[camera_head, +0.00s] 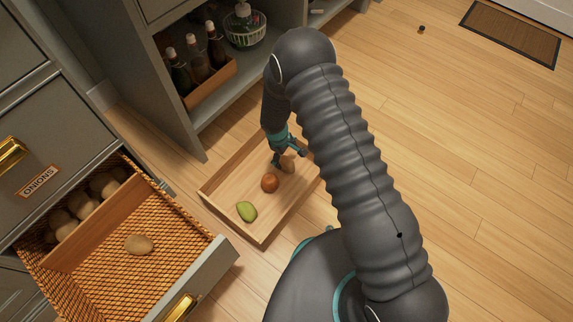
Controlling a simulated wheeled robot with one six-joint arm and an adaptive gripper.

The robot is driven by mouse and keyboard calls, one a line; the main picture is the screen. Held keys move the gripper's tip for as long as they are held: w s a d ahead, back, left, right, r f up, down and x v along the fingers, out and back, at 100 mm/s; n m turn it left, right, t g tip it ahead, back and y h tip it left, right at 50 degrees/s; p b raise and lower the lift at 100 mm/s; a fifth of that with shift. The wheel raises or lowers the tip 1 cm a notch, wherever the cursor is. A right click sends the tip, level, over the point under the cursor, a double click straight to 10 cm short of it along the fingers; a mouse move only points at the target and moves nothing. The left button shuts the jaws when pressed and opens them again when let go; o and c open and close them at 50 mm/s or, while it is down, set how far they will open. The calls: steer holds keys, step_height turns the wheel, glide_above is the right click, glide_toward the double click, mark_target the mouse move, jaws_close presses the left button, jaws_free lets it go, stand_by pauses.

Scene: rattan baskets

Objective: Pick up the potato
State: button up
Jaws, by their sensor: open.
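A brown, oblong potato-like item (288,164) is in the shallow wooden tray (218,216) on the floor, near its far end. My gripper (282,160), dark with teal parts, is open right at this item, with fingers pointing down; I cannot tell whether they touch it. Another tan, potato-like item (138,243) lies alone in the front compartment of the open rattan-lined drawer (95,280), at the left. An orange-brown round item (270,183) and a green pear-shaped fruit (246,211) are also in the tray.
Several brownish round items (85,207) fill the drawer's rear compartment. A label (38,181) reading "ONIONS" is on the cabinet. A shelf holds several bottles (180,73) and a wire basket (245,30).

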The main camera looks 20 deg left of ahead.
mark_target(285, 162)
steer(key=shift+w+f, duration=0.2)
steer(key=shift+f, duration=3.45)
steer(key=c, duration=1.4)
